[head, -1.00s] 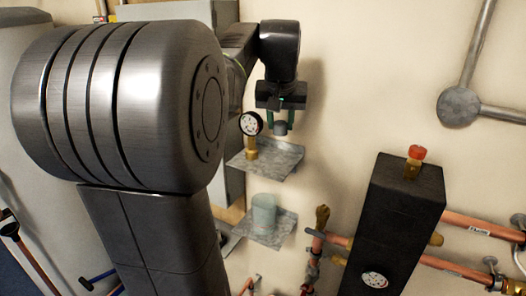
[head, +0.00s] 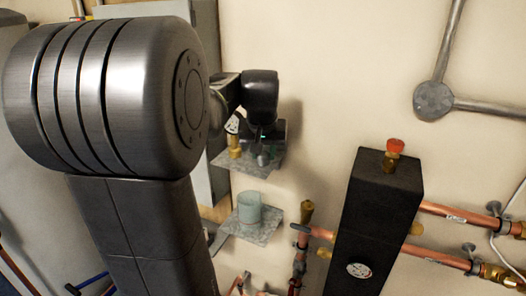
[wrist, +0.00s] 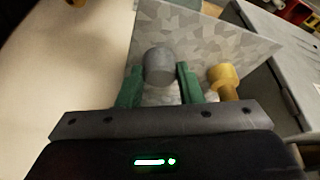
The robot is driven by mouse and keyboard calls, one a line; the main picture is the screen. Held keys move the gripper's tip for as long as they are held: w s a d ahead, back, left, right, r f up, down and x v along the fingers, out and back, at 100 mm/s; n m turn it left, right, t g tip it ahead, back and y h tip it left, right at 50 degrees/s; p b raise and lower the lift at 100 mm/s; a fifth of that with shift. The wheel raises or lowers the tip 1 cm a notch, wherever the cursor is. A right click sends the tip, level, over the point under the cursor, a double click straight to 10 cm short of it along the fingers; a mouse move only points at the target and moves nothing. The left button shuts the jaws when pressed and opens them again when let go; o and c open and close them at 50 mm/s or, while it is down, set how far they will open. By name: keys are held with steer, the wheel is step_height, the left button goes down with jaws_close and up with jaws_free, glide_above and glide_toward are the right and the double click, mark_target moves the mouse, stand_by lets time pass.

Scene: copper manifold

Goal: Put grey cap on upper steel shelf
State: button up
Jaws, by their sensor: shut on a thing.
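The grey cap (wrist: 160,66) is between the two green fingers of my gripper (wrist: 160,85) in the wrist view, and the gripper is shut on it. In the head view the cap (head: 264,159) shows at the upper steel shelf (head: 243,166), with my gripper (head: 263,153) just above the shelf. The shelf plate (wrist: 200,40) lies behind the cap in the wrist view. I cannot tell whether the cap touches the plate.
A brass-stemmed gauge (head: 234,140) stands on the upper shelf, left of my gripper; its brass fitting (wrist: 224,80) is close to the right finger in the wrist view. A lower shelf (head: 240,232) holds a glass-like cup (head: 249,208). A black box (head: 375,215) with copper pipes is to the right.

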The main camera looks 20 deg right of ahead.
steer(key=o, duration=0.9)
steer(key=shift+f, duration=0.1)
steer(key=shift+o, duration=0.2)
steer(key=v, duration=1.2)
steer(key=shift+r, duration=0.2)
